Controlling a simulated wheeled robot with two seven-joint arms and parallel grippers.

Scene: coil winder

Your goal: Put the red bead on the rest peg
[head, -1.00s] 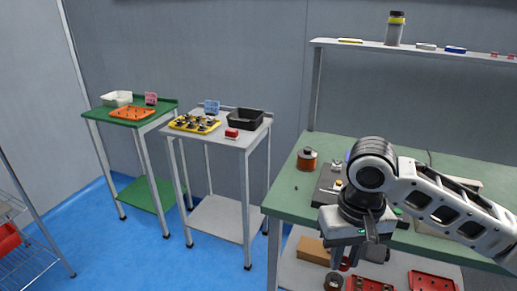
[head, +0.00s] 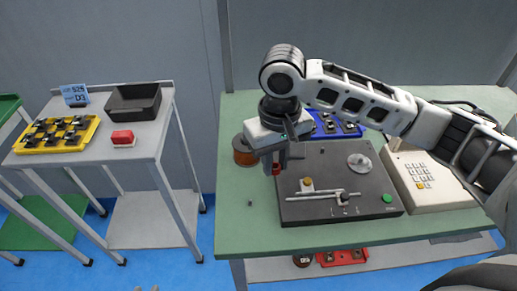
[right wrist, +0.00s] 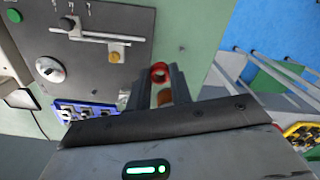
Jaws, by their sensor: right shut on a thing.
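The red bead (head: 276,169) is between the fingertips of my right gripper (head: 277,160), above the green bench (head: 236,225) and beside the winder's left edge. In the right wrist view the bead (right wrist: 159,72) shows as a red ring between the two finger ends of the gripper (right wrist: 159,80). A small dark peg (head: 250,203) stands on the bench, left of the winder; I cannot tell whether it is the rest peg. The dark coil winder (head: 345,165) carries a yellow knob, a rod and a green button.
A copper wire spool (head: 244,152) stands just behind and left of my right gripper. A blue tray (head: 335,124) lies behind the winder, a keypad unit (head: 428,180) to its right. A grey side table (head: 140,140) holds a black bin, a yellow tray and a red block.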

